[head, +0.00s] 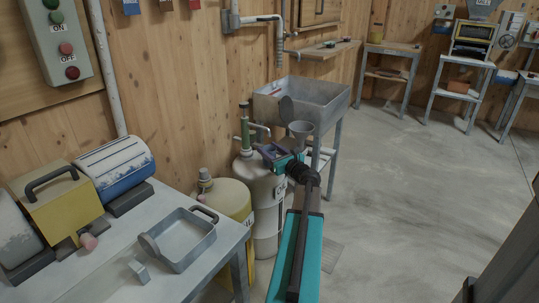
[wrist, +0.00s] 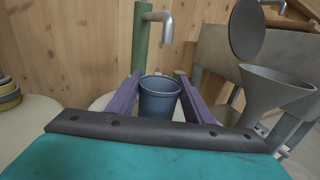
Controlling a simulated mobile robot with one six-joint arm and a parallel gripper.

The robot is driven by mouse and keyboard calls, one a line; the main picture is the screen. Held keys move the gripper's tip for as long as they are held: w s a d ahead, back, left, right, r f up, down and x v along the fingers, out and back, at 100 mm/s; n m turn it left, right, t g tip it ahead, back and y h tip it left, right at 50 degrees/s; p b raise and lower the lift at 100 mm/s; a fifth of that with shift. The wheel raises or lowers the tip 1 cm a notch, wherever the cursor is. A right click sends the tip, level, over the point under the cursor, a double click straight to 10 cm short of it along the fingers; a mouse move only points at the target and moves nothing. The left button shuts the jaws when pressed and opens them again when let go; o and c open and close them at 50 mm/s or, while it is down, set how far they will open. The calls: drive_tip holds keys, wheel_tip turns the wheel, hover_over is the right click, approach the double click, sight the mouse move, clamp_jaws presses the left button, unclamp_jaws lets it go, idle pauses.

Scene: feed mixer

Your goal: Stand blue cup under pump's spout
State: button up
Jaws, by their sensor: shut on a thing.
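The blue cup (wrist: 159,98) is upright between the purple fingers of my gripper (wrist: 158,82) in the wrist view; the gripper is shut on it. In the head view my gripper (head: 272,154) is beside the green hand pump (head: 244,130) on the white drum, and the cup cannot be made out there. The pump's green body (wrist: 141,38) and its grey bent spout (wrist: 166,27) show in the wrist view. The spout's mouth appears above and slightly right of the cup; how far behind it, I cannot tell.
The white drum (head: 258,206) stands beside a yellow drum (head: 231,203). A grey funnel (wrist: 273,92) and a dark disc (wrist: 247,30) are close on the right. A metal sink (head: 325,105) is behind. A bench with a metal tray (head: 196,249) is at left. Floor at right is clear.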

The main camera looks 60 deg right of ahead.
drive_tip(key=shift+f, duration=0.5)
drive_tip(key=shift+f, duration=0.2)
drive_tip(key=o, duration=1)
drive_tip(key=shift+r, duration=0.1)
drive_tip(key=shift+r, duration=0.2)
drive_tip(key=p+v, duration=0.1)
drive_tip(key=v, duration=1.1)
drive_tip(key=shift+f, duration=0.1)
